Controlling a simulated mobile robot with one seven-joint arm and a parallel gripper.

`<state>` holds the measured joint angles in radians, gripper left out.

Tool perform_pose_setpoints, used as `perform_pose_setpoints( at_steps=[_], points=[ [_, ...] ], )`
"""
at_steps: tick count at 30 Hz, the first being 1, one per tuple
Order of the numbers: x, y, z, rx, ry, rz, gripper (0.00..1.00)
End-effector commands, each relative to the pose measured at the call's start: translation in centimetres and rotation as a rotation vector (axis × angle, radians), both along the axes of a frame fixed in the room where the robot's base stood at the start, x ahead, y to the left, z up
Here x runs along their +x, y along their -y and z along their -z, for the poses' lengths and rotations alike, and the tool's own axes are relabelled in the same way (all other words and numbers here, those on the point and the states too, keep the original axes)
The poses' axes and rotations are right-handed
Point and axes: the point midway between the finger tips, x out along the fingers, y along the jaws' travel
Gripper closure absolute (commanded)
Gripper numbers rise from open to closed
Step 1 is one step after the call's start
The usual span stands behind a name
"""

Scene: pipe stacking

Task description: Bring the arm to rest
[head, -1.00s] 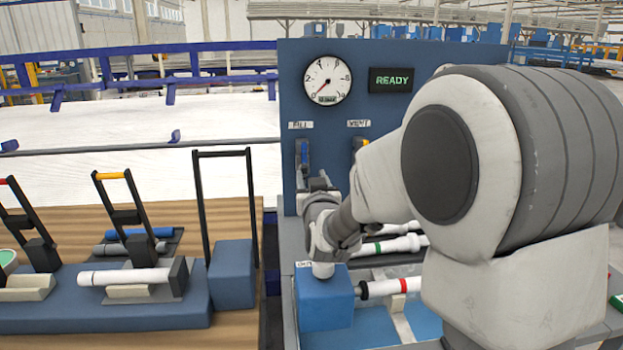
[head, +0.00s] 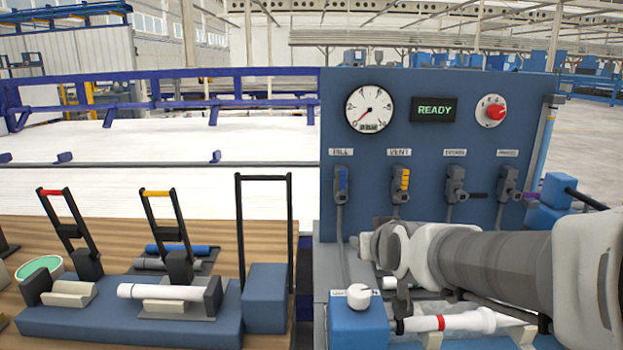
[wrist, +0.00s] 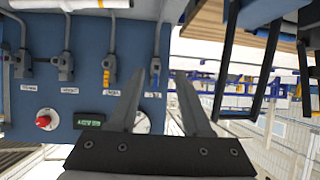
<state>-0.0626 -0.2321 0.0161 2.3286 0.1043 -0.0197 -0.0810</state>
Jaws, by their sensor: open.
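My gripper (wrist: 160,75) is open in the wrist view, its two dark fingers apart with nothing between them. They point towards the blue panel (wrist: 85,18), which appears upside down there. In the head view my arm reaches in from the right, and its end (head: 372,242) is in front of the panel (head: 440,140), below the valve with the yellow handle (head: 401,180). The fingers are hard to make out in that view. The gripper seems to touch nothing, though its gap to the panel is hard to judge.
The panel carries a gauge (head: 369,108), a READY display (head: 433,109), a red knob (head: 490,111) and several valves. Below stands a blue block with a white knob (head: 359,296); beside it lies a white pipe with a red band (head: 455,322). A wooden bench (head: 120,228) with clamps is left.

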Motion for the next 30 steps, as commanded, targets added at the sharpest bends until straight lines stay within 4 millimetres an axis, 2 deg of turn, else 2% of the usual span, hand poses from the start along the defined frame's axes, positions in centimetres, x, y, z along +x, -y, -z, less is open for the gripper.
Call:
perform_pose_setpoints(
  at_steps=[1, 7, 19, 21, 30],
  points=[
    [-1.7, 0.3, -0.1, -0.002, -0.036, 0.001, 0.51],
    [-8.4, 1.4, 1.2, -0.012, -0.214, 0.007, 0.51],
    [-23.7, 3.7, 4.7, -0.034, -0.574, 0.064, 0.51],
    [-23.2, 3.6, 1.7, -0.034, -0.574, 0.061, 0.51],
    [-23.1, 3.6, -4.5, -0.034, -0.573, 0.059, 0.51]
  ],
)
